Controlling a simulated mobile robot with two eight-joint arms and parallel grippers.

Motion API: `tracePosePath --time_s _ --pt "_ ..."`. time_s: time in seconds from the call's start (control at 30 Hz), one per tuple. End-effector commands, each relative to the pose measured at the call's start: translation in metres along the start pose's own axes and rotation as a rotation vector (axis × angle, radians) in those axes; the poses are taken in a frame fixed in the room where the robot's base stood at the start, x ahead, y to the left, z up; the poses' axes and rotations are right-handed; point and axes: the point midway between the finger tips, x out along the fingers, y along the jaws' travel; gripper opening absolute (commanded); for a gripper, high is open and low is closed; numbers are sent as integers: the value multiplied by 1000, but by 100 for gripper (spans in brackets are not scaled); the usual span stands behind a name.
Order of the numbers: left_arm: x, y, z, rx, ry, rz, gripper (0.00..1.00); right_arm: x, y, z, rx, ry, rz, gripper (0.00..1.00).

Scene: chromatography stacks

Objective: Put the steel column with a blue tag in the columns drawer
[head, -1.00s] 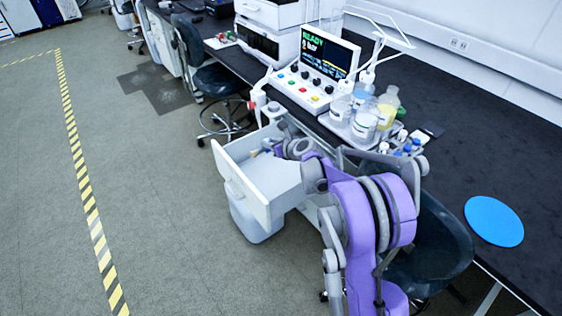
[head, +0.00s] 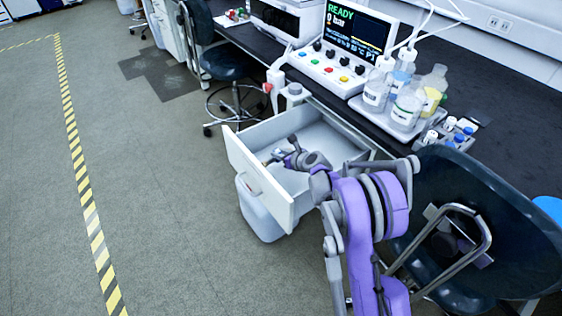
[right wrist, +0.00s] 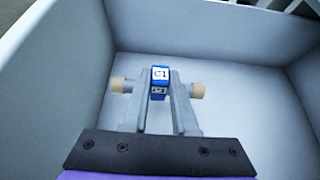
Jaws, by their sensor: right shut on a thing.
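The steel column (right wrist: 117,86) has tan end caps and a blue tag (right wrist: 159,77) marked C1. It lies crosswise in my right gripper (right wrist: 159,96), which is shut on it at the tag in the right wrist view. The gripper reaches down inside the open white drawer (head: 262,184), between its walls. The drawer floor (right wrist: 230,115) around the column is bare. Whether the column touches the floor is hard to tell. In the head view the gripper (head: 277,156) hides most of the column. My left gripper is not in view.
The instrument (head: 345,50) with a READY screen stands on the dark bench above the drawer. A tray of bottles (head: 402,122) is to its right. A dark chair (head: 490,205) is close to my right arm. The floor on the left is clear.

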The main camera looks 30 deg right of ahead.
Motion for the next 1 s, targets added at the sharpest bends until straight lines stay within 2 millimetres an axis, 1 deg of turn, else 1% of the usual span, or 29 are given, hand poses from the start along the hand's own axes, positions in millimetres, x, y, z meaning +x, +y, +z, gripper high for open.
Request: tracePosePath --time_s 0.2,0.27,0.5,0.9,1.0 --pt "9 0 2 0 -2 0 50 15 0 -26 0 0 0 0" --pt "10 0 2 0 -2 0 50 18 0 -31 0 0 0 0" --pt "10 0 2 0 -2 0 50 17 0 -31 0 0 0 0" --pt "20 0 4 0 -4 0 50 24 0 -42 0 0 0 0" --pt "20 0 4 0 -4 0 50 24 0 -43 0 0 0 0"
